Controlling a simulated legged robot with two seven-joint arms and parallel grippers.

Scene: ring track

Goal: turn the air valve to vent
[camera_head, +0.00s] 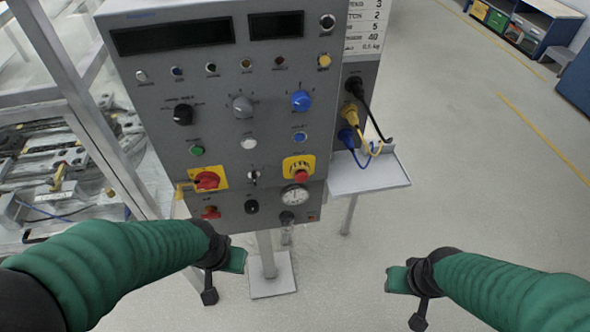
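The grey control panel (231,120) stands upright on a post in front of me. A small red knob (210,212) sits at its lower left, below a red rotary switch (207,180) on a yellow plate. A round gauge (294,195) and a black knob (251,206) are on the same lower strip. The labels there are too small to read, so I cannot tell for sure which one is the air valve. My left gripper (237,261) is below the panel, apart from the knobs. My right gripper (396,280) is at lower right over the floor. Their finger gaps are not clear.
A red emergency button (301,176) on yellow sits near the gauge. A small grey shelf (368,174) and plugged blue and yellow cables (361,143) are on the panel's right. A metal-framed machine (62,130) is at left.

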